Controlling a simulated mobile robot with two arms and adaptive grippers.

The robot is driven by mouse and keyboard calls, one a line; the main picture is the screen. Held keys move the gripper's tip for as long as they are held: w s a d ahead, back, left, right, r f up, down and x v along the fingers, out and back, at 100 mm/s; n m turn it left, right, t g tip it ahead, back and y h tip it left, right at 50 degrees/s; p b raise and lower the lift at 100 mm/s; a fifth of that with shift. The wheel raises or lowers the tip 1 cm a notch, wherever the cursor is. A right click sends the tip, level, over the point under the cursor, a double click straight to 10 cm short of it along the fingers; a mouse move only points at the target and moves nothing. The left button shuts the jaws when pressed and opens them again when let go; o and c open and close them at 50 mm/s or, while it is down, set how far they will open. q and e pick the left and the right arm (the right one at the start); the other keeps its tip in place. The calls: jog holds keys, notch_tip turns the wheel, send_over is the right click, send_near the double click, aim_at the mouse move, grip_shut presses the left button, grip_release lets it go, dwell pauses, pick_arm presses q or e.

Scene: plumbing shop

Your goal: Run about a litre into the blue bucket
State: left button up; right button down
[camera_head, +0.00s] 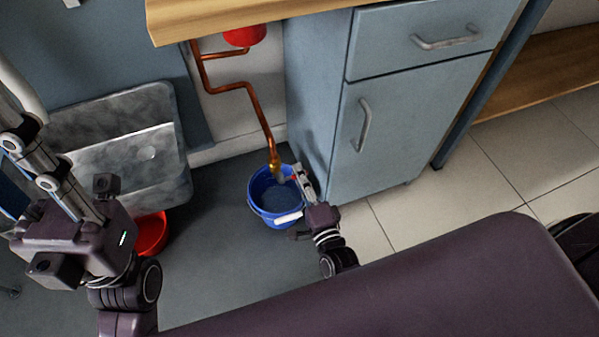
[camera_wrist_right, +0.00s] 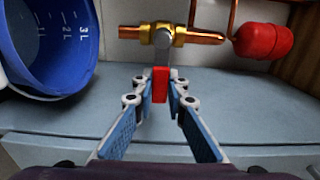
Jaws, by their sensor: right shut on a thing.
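The blue bucket (camera_head: 254,207) stands on the floor below the end of a copper pipe (camera_head: 262,112) with a brass valve (camera_head: 274,164). Its inside shows 2 L and 3 L marks in the right wrist view (camera_wrist_right: 78,60); I cannot tell the water level, and no stream is clearly visible. In that view the brass valve (camera_wrist_right: 165,35) has a red lever (camera_wrist_right: 160,84) pointing toward me, about square to the pipe. My right gripper (camera_head: 297,173) is shut on the red lever, beside the bucket's right rim. My left gripper is at the left edge, its fingertips not clearly shown.
A grey-blue cabinet (camera_head: 405,125) stands close to the right of the bucket. A metal sink (camera_head: 130,150) leans at the left, with a red bowl (camera_head: 152,236) in front. A wooden worktop (camera_head: 210,15) overhangs the pipe. A red vessel (camera_wrist_right: 265,41) sits on the pipework.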

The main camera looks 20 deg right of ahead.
jog(key=c, duration=1.9)
grip_release()
jog(key=s, duration=1.2)
jog(key=shift+d, duration=0.2)
jog(key=shift+r, duration=0.1)
